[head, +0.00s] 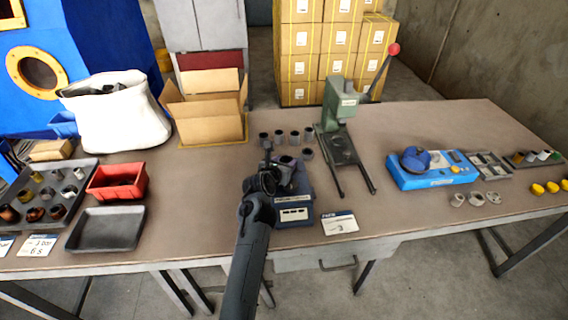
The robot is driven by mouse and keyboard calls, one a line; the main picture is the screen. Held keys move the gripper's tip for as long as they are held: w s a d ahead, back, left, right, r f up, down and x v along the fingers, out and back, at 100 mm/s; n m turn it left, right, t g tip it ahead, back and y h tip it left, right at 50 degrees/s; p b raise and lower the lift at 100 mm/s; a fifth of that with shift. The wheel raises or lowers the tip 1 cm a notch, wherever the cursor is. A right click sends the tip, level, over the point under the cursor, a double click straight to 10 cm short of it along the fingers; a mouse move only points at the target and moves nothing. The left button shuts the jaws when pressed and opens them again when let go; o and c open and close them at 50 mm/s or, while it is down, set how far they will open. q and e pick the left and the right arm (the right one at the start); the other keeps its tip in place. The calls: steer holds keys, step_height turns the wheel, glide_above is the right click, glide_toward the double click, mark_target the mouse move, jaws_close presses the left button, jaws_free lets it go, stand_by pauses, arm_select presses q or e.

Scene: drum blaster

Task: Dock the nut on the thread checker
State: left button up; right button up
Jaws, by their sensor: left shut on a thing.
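My left gripper (272,172) is at the middle of the table, over a small blue-grey device with a white label (295,214), which may be the thread checker. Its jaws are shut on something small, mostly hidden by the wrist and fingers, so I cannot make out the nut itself. A dark grey part (298,178) of the device or on it shows just right of the fingers. I cannot tell whether the held thing touches the device. My right gripper is not in view.
A green lever press (339,105) stands right of the device, with several dark cylinders (279,137) behind. A blue machine (432,172) is further right. At left are a red bin (117,181), black tray (106,229), cardboard box (211,128) and white sack (117,122).

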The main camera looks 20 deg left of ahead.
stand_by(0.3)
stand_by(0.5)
arm_select(q)
steer(key=shift+f, duration=0.5)
steer(key=o, duration=0.9)
